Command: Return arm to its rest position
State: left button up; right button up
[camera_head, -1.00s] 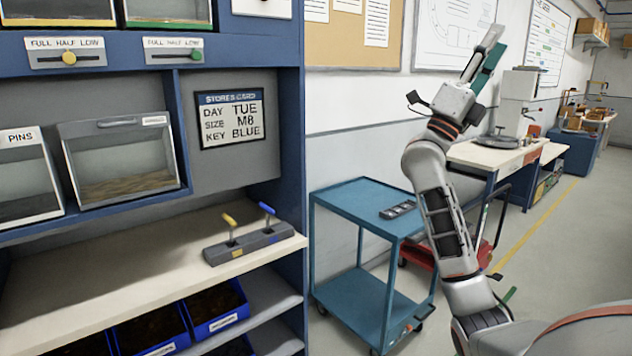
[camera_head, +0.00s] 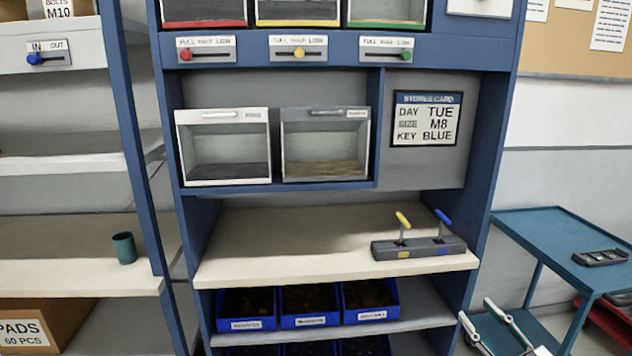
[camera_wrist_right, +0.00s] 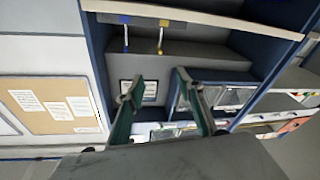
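My right gripper (camera_head: 476,310) shows at the bottom right of the head view, in front of the blue cart. Its two pale fingers with teal pads stand apart with nothing between them. The right wrist view also shows the open, empty fingers (camera_wrist_right: 158,84) against the shelf unit. Most of the right arm is outside the head view. My left gripper is not in view.
A blue shelf unit (camera_head: 487,150) with a pale counter (camera_head: 290,262) stands ahead. A blue cart (camera_head: 540,225) stands right. A dark green cup (camera_head: 124,248) sits on the left shelf.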

jog(key=s+a+f+n+g+h, duration=0.1)
jog(key=s+a+f+g, duration=0.15)
jog(key=s+f, duration=0.65)
jog(key=s+a+f+n+g, duration=0.1)
jog(key=s+f+g, duration=0.3)
jog(key=s+f, duration=0.5)
jog(key=s+a+f+n+g+h, duration=0.1)
jog(key=s+f+g, duration=0.35)
jog(key=f, duration=0.75)
jog(key=a+r+m+t, duration=0.1)
jog(key=a+m, duration=0.4)
jog(key=a, duration=0.7)
jog(key=shift+s+a+r+t, duration=0.15)
jog(key=shift+r+t, duration=0.05)
jog(key=shift+t, duration=0.7)
